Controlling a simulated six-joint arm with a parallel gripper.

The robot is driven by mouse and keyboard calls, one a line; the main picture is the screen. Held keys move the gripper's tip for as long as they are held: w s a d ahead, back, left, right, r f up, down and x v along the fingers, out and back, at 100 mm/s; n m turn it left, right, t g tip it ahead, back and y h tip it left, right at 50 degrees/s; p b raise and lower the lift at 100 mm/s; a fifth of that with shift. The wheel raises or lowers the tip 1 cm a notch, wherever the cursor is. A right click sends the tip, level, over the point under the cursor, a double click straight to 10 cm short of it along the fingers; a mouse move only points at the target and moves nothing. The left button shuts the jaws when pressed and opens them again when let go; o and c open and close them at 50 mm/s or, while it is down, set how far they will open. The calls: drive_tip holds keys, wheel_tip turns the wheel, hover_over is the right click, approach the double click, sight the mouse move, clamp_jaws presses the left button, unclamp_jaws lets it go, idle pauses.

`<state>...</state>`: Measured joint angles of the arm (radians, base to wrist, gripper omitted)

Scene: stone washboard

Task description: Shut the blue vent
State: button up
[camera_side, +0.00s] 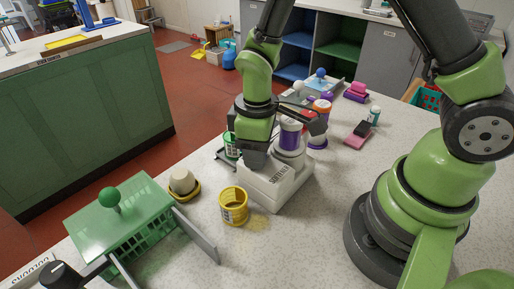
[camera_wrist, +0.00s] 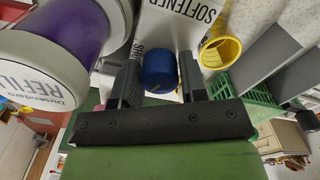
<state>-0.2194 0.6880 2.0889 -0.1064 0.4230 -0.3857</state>
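A pale blue panel (camera_side: 313,84) with a round blue knob (camera_side: 320,72) stands at the far end of the counter in the side view. My gripper (camera_side: 290,143) is at mid-counter, above a white softener container (camera_side: 277,187) and well short of that panel. In the wrist view my gripper (camera_wrist: 160,85) has its two dark fingers apart. A blue cylindrical cap (camera_wrist: 160,70) shows between them, against the white softener container; I cannot tell whether the fingers touch it. The cap is hidden in the side view.
A purple refill jar (camera_side: 290,136) stands close beside my gripper. A yellow tub (camera_side: 233,206) and a green slatted box (camera_side: 118,225) with a green knob are at the front left. Pink items (camera_side: 357,90) lie at the far right.

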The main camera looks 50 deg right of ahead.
drive_tip(key=shift+o, duration=0.2)
drive_tip(key=shift+r, duration=0.15)
wheel_tip(320, 180, up, 10)
drive_tip(key=shift+f, duration=0.15)
